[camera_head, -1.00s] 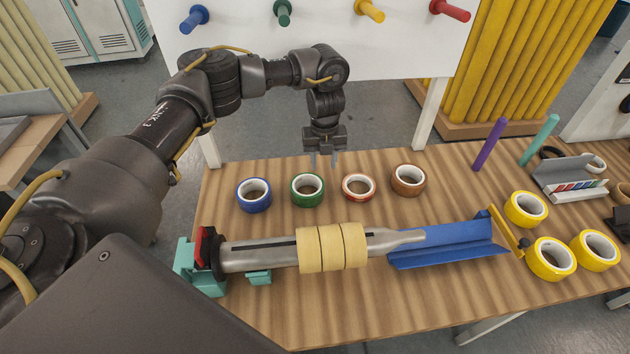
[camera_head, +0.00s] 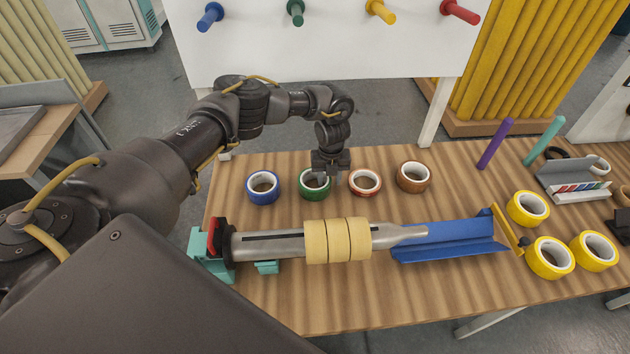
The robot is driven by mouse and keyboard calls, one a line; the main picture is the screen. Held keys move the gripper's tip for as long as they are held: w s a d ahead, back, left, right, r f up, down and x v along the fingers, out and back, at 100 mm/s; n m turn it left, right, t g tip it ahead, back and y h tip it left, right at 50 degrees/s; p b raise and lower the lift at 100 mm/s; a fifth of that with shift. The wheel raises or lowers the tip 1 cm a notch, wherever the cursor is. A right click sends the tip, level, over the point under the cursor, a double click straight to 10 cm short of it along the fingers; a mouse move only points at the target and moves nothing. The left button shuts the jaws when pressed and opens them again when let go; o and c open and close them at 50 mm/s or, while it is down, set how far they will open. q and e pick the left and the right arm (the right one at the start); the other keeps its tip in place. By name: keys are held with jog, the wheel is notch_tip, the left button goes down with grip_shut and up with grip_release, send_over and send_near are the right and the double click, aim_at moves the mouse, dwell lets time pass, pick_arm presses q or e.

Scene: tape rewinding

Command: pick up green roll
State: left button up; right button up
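The green roll (camera_head: 312,196) lies flat on the wooden table, second from the left in a row of tape rolls. My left gripper (camera_head: 326,181) points down at its right side, fingers apart. One finger appears over the roll's hole and the other just outside its right edge; the gripper covers the roll's upper right part. Whether the fingers touch the roll cannot be told. My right gripper is not in view.
In front is a metal spindle (camera_head: 275,244) with beige rolls (camera_head: 337,253). Behind stands a white board (camera_head: 330,45) with coloured pegs.

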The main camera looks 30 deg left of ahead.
pick_arm(q)
jog(key=shift+f, duration=0.6)
grip_shut()
jog(key=shift+r, duration=0.2)
jog(key=shift+r, duration=0.2)
jog(key=r, duration=0.1)
jog(key=b, duration=0.1)
jog(key=r+b, duration=0.1)
jog(key=shift+w+d+r, duration=0.15)
jog(key=shift+d+r, duration=0.1)
jog(key=shift+r, duration=0.05)
jog(key=w+d+r+b, duration=0.4)
jog(key=d+r, duration=0.5)
jog(key=d, duration=0.3)
jog(key=shift+w+d+r, duration=0.15)
jog(key=shift+w+r, duration=0.25)
jog(key=shift+w, duration=0.4)
